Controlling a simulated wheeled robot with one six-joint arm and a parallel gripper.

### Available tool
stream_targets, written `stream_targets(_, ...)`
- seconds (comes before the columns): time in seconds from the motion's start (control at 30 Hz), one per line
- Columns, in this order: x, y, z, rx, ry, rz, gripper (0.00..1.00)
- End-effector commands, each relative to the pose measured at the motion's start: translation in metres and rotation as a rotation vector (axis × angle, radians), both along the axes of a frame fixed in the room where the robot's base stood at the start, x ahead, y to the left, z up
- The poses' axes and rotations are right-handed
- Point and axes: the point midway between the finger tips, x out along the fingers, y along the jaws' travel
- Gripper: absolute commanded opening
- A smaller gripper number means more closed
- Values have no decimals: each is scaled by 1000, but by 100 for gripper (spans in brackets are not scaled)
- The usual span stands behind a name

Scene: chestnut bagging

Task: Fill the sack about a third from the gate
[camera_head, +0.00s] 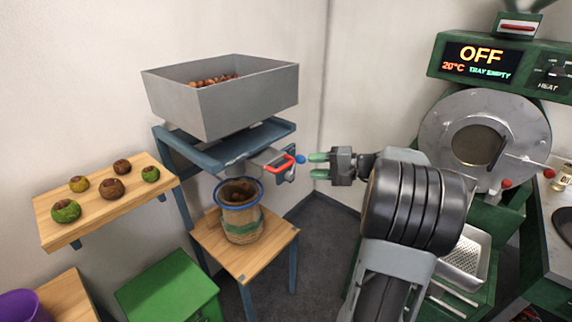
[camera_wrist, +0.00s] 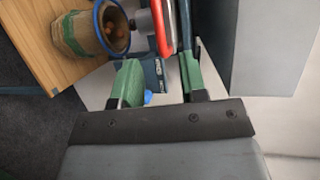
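The sack (camera_head: 242,227) is brown with a green band and a blue rim, and stands upright on a small wooden table under the hopper. Some brown chestnuts show inside its mouth; their depth is unclear. It also shows in the wrist view (camera_wrist: 75,32). The grey hopper (camera_head: 215,105) holds chestnuts. My gripper (camera_head: 318,166) is open, just right of the knob.
A wooden shelf (camera_head: 100,205) at the left holds several chestnuts, some green or mottled. A green cabinet (camera_head: 168,285) and a purple container (camera_head: 22,305) stand at the lower left. A green roaster (camera_head: 485,75) reads "OFF" and "TRAY EMPTY" at the right.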

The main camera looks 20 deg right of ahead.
Motion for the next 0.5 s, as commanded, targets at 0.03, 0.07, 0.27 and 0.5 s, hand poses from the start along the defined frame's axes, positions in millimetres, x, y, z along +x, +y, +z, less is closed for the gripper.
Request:
stream_targets(0.03,7,9,-1,1,2,6,39)
stream_targets(0.07,11,14,-2,0,2,6,39)
stream_targets(0.27,35,40,-10,1,3,5,39)
stream_targets(0.5,54,60,-16,0,4,4,39)
